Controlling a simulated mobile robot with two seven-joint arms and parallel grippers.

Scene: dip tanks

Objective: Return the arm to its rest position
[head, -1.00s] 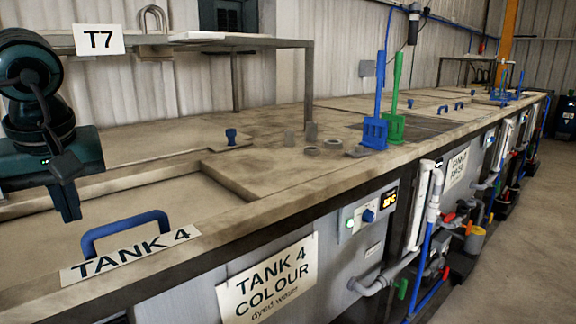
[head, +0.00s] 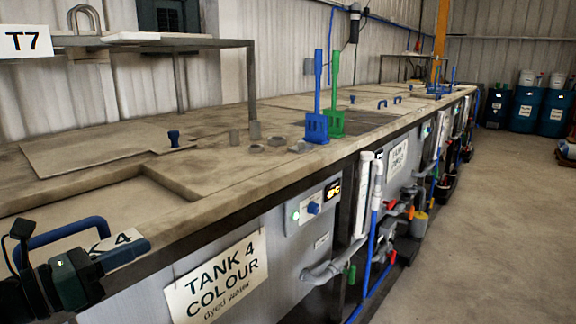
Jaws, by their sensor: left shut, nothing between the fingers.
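My left gripper (head: 132,251) is at the lower left of the head view, with its fingers pointing right. It is shut and empty. It appears in front of the TANK 4 label and the blue handle (head: 60,236) on the tank's lid, covering part of both. The gap between the gripper and the bench edge is hard to judge. Most of my left arm is outside the picture. My right gripper is not in view.
The long bench (head: 215,180) with tanks runs away to the right. A blue paddle (head: 316,126) and a green paddle (head: 336,122) stand upright on it. A TANK 4 COLOUR sign (head: 217,279) hangs on its front.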

